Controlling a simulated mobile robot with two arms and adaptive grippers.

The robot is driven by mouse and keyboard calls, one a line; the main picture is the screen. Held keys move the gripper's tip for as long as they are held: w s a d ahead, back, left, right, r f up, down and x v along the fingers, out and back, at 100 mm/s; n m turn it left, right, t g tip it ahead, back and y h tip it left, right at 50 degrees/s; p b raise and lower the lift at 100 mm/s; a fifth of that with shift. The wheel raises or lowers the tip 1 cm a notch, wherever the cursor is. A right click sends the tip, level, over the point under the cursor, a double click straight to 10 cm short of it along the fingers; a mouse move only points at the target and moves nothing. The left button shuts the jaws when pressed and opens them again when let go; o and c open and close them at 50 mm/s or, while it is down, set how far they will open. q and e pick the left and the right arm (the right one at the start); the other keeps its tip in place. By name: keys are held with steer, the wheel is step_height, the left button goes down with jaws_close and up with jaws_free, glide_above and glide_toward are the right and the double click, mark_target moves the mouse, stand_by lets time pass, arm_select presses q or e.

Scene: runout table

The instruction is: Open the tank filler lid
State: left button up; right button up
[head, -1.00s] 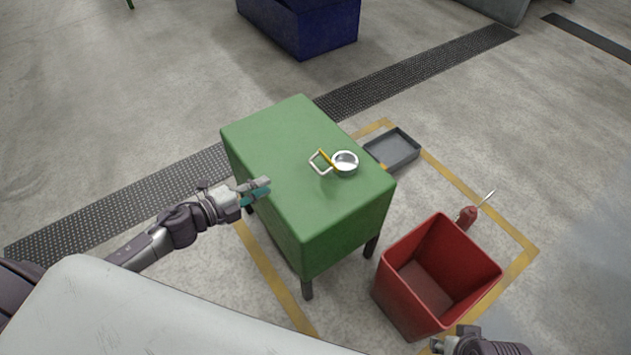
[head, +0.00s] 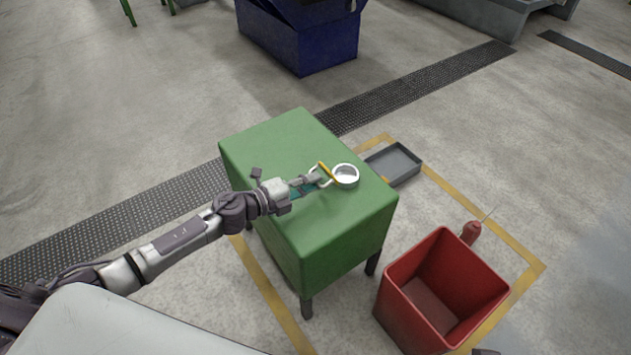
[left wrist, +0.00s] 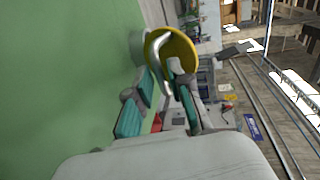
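The green tank (head: 270,150) stands in the middle of the head view. Its filler neck (head: 346,183), a pale round ring, is on top toward the right, with its mouth uncovered. The yellow lid (head: 326,171) stands up on edge at the neck's left side, with a silver loop handle on its left. In the left wrist view the yellow lid (left wrist: 188,46) faces me with its handle (left wrist: 161,52). My left gripper (head: 316,180) is at the handle, low over the tank top. Its teal-padded fingers are apart; contact with the handle is unclear.
A red bin (head: 410,296) stands to the front right, with a red-handled tool (head: 471,232) behind it. A grey tray (head: 396,163) lies on the floor beyond the tank. A blue container (head: 310,40) stands at the back. The tank top's far left is clear.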

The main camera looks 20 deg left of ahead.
arm_select(q)
steer(key=shift+x, duration=0.9)
steer(key=shift+c, duration=0.2)
jaws_close()
